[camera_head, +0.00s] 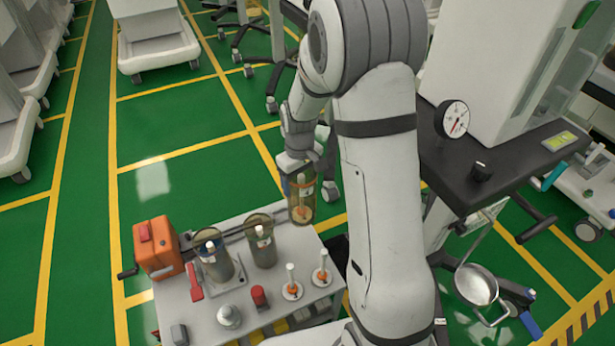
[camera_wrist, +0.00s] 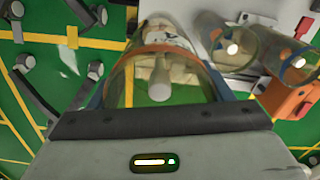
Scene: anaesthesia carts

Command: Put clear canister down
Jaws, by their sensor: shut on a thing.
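A clear canister (camera_head: 302,205) with an orange band and a pale inner stem hangs upright below my gripper (camera_head: 297,163). My gripper is shut on its upper part. In the head view it is by the far right edge of the small grey cart top (camera_head: 268,270); whether it touches anything below cannot be told. In the wrist view the canister (camera_wrist: 188,85) fills the middle above my gripper (camera_wrist: 160,122), and I look along its inside to the stem. Two similar canisters stand on the cart, a left one (camera_head: 214,262) and a right one (camera_head: 262,248).
An orange crank box (camera_head: 158,248) sits at the cart's left end. Two white pegs on orange-ringed bases (camera_head: 291,287) (camera_head: 322,274), a red cap (camera_head: 259,297) and a metal dome (camera_head: 229,317) occupy the front. A dark shelf (camera_head: 510,165) with a gauge (camera_head: 453,119) stands at right.

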